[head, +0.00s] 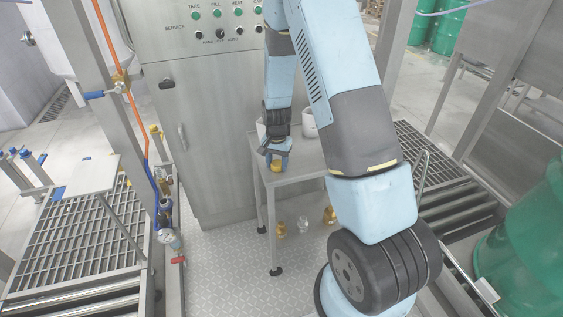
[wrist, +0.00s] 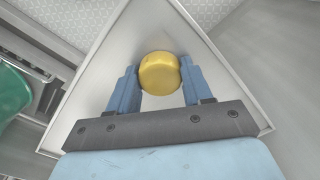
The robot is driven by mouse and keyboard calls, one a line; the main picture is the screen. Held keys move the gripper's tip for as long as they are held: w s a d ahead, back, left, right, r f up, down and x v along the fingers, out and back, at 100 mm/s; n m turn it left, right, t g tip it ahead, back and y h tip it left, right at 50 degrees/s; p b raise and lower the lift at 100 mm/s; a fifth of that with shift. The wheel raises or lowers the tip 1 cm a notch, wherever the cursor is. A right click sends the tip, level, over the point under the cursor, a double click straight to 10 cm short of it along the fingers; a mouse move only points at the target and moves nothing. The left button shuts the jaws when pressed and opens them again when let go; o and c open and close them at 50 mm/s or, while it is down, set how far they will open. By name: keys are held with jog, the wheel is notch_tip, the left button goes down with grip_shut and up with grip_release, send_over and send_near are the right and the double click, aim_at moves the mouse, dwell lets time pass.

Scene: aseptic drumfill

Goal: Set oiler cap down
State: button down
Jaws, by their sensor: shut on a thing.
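The oiler cap is a round, yellow brass-coloured piece (wrist: 159,73) between the two blue fingers in the wrist view. My gripper (wrist: 160,82) is shut on it, one finger on each side. In the head view my gripper (head: 276,160) points down over the small steel table (head: 292,178), with the cap (head: 276,166) low between its fingertips, close to the tabletop. I cannot tell whether the cap touches the top. In the wrist view the bare tabletop (wrist: 105,90) lies around and below the cap.
White containers (head: 309,122) stand at the back of the table, close to my gripper. Brass fittings (head: 281,229) and a clear piece (head: 302,225) sit below the table. A steel cabinet (head: 205,140) stands behind left. Roller conveyors (head: 85,235) flank the space. A green drum (head: 525,240) is at right.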

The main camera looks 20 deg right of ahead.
jog(key=shift+s+f, duration=0.25)
jog(key=shift+f, duration=0.1)
